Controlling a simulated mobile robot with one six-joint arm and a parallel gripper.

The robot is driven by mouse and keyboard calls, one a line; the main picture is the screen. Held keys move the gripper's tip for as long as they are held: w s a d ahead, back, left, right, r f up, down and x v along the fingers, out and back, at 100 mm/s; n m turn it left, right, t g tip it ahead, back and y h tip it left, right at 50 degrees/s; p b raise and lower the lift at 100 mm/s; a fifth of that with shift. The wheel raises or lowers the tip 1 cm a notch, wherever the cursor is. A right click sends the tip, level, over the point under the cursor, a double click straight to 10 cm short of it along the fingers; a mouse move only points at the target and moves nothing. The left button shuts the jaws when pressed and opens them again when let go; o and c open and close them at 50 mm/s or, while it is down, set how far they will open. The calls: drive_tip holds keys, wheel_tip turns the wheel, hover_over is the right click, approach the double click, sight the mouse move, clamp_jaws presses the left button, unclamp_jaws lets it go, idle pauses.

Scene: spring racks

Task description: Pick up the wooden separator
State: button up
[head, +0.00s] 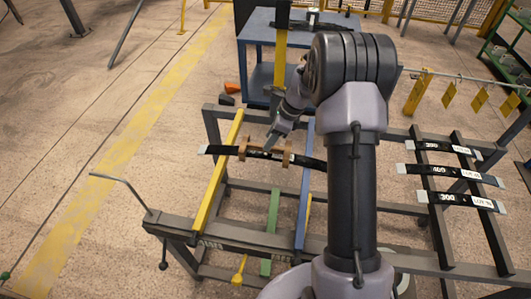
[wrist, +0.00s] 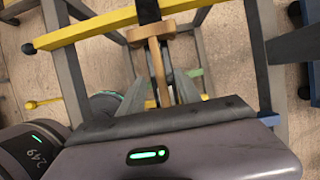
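The wooden separator (head: 243,148) is light brown and sits at a dark leaf spring (head: 222,150) that lies across the rack's yellow bar and blue bar. It has a brown upright piece at each end with a bar between them. My gripper (head: 270,146) is over its middle, pointing down. In the wrist view the separator (wrist: 158,70) runs lengthwise between my two grey fingers (wrist: 153,80), which are spread apart with gaps beside the wood. I cannot tell how far above it the fingers are. The separator's near end is hidden by my gripper body.
The rack's yellow bar (head: 218,170) and blue bar (head: 304,185) flank the separator. Labelled leaf springs (head: 450,170) lie on a rack to the right. A blue workbench (head: 255,35) stands behind. Open floor (head: 150,130) lies to the left.

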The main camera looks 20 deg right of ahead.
sight(246, 145)
drive_tip(key=b+x, duration=0.2)
drive_tip(key=x, duration=0.2)
drive_tip(key=shift+f, duration=0.25)
drive_tip(key=shift+f, duration=0.25)
clamp_jaws()
